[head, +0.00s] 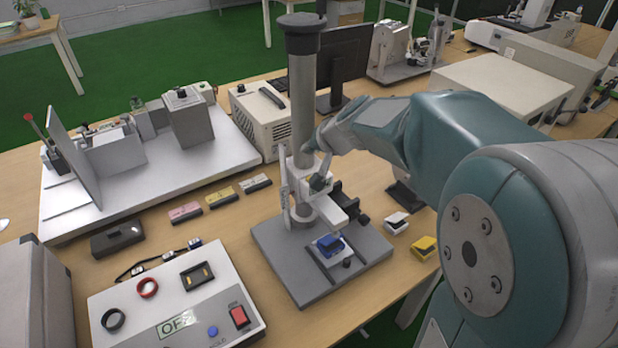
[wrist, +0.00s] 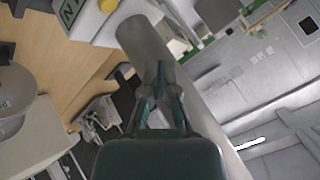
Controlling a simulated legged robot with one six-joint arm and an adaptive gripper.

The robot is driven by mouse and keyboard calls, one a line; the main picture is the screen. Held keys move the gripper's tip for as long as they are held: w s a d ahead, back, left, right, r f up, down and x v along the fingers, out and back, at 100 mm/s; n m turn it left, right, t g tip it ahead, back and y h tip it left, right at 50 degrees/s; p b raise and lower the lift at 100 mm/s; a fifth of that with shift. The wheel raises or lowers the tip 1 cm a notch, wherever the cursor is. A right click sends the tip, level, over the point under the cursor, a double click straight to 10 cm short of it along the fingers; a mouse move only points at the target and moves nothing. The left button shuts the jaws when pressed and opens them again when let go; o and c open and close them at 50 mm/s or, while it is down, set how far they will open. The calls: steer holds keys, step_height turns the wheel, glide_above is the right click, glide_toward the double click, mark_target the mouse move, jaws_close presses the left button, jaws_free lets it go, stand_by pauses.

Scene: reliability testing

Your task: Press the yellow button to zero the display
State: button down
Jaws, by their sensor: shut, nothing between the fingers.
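My gripper (head: 320,180) is shut and empty, beside the grey column (head: 303,100) of the test stand. In the wrist view, the closed fingertips (wrist: 160,70) lie in front of the column (wrist: 150,45). The yellow button (wrist: 108,5) is cut by the top edge of the wrist view, on a white panel beside a green display (wrist: 70,11). A gap shows between the fingertips and the button in that picture. In the head view I cannot make out the button. The white unit (head: 287,190) on the column shows nearly edge-on there.
The stand's grey base (head: 275,250) carries a blue block (head: 329,244). A control box (head: 235,270) with a red switch is at front left. White (head: 396,222) and yellow (head: 424,246) blocks lie right of the base. A monitor (head: 343,60) stands behind the column.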

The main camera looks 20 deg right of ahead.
mark_target(304, 175)
steer(key=f, duration=0.5)
steer(key=shift+d+f, duration=0.25)
steer(key=shift+f, duration=0.15)
steer(key=shift+a, duration=0.2)
steer(key=shift+d, duration=0.1)
stand_by(0.8)
steer(key=shift+f, duration=0.35)
steer(key=shift+f, duration=0.3)
stand_by(0.8)
steer(key=shift+r, duration=0.75)
